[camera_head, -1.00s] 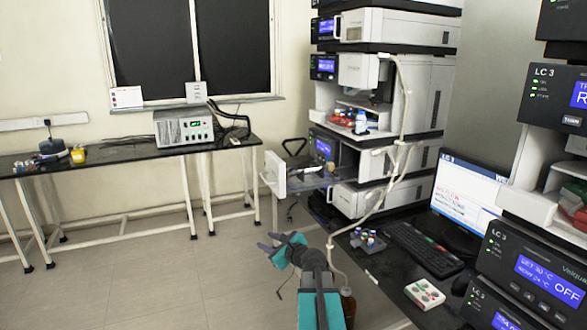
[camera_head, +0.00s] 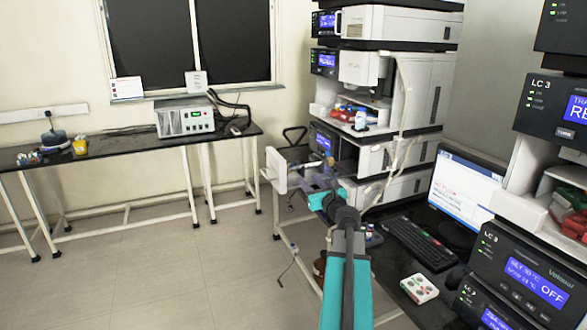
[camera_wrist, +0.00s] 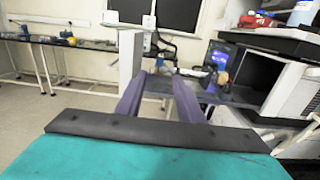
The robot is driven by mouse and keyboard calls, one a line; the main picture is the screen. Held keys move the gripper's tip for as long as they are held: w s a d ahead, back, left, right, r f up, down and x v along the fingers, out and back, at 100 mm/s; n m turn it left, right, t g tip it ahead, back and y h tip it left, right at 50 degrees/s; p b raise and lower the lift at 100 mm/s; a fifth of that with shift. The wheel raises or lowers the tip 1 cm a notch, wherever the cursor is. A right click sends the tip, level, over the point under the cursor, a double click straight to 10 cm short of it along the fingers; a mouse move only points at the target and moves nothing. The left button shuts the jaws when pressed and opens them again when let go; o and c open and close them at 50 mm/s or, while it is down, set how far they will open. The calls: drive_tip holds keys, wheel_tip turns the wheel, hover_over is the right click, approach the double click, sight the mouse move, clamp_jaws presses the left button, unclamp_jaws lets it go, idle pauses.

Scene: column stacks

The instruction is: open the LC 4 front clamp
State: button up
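No LC 4 label can be read in these frames, and I cannot pick out the front clamp for certain. A pulled-out compartment with a white front panel (camera_head: 276,170) juts from the middle instrument stack. Small parts, including a tan piece (camera_head: 329,160), show inside it below a blue display (camera_head: 323,142). My gripper (camera_head: 310,183) is at the near side of this compartment and partly overlaps it in the head view. In the wrist view my gripper (camera_wrist: 158,76) has its two purple fingers apart with nothing between them. The white panel (camera_wrist: 130,62) stands just left of the fingers.
A keyboard (camera_head: 421,243), a monitor (camera_head: 465,190) and a white tray with coloured spots (camera_head: 419,289) are on the right bench. The LC 3 stack (camera_head: 525,260) rises at the right. A side bench (camera_head: 110,150) stands at the back left. Floor at left is clear.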

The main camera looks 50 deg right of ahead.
sight(292, 165)
drive_tip(key=shift+p+x, duration=1.2)
drive_tip(key=shift+x, duration=5.6)
clamp_jaws()
